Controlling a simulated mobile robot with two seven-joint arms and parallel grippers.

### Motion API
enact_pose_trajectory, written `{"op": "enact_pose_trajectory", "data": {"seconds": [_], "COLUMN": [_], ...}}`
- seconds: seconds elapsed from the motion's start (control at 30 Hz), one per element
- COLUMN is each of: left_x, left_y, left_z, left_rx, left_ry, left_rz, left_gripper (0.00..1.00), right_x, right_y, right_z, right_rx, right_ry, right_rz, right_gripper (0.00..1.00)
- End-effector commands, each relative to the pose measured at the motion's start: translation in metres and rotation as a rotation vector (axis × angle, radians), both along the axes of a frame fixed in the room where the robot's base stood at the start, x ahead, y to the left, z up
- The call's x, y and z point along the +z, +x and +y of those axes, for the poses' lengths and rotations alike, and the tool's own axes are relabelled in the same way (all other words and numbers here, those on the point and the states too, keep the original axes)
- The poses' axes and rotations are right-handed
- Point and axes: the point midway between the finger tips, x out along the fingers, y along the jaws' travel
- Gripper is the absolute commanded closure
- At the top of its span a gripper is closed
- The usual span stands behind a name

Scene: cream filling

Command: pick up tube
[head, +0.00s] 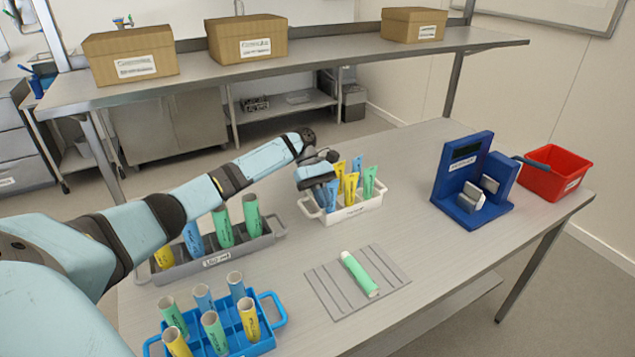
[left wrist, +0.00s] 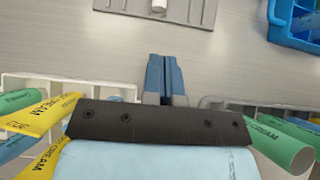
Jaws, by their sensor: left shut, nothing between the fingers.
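A green tube (head: 360,274) lies on the ridged grey mat (head: 325,290); its pale end (left wrist: 159,5) shows at the top of the left wrist view. Several yellow, blue and green tubes stand in the white tray (head: 352,212). Yellow tubes (left wrist: 40,118) from it appear at the left of the left wrist view. My left gripper (head: 327,197) is at the left side of the white tray; its blue fingers (left wrist: 163,62) are shut together with nothing between them. Part of the tray is hidden behind the gripper. My right gripper is not in view.
A grey rack (head: 217,259) and a blue rack (head: 268,342) hold more open-ended tubes. A blue device (head: 470,185) and a red bin (head: 550,172) stand at the right. The table is clear between the mat and the device.

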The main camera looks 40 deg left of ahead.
Motion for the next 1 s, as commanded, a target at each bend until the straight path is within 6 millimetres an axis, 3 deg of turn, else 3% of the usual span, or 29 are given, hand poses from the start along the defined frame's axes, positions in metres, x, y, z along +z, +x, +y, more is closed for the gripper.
{"op": "enact_pose_trajectory", "data": {"seconds": [0.3, 0.5, 1.0], "left_x": [-0.049, -0.071, -0.082], "left_y": [-0.020, -0.028, -0.031], "left_z": [-0.046, -0.066, -0.076], "left_rx": [-0.001, -0.001, 0.000], "left_ry": [0.000, -0.002, 0.000], "left_rz": [0.002, 0.001, 0.000], "left_gripper": [1.00, 1.00, 1.00], "right_x": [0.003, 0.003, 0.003], "right_y": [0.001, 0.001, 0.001], "right_z": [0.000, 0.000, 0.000], "right_rx": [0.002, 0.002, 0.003], "right_ry": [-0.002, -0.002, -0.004], "right_rz": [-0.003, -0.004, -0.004], "right_gripper": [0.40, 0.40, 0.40]}}
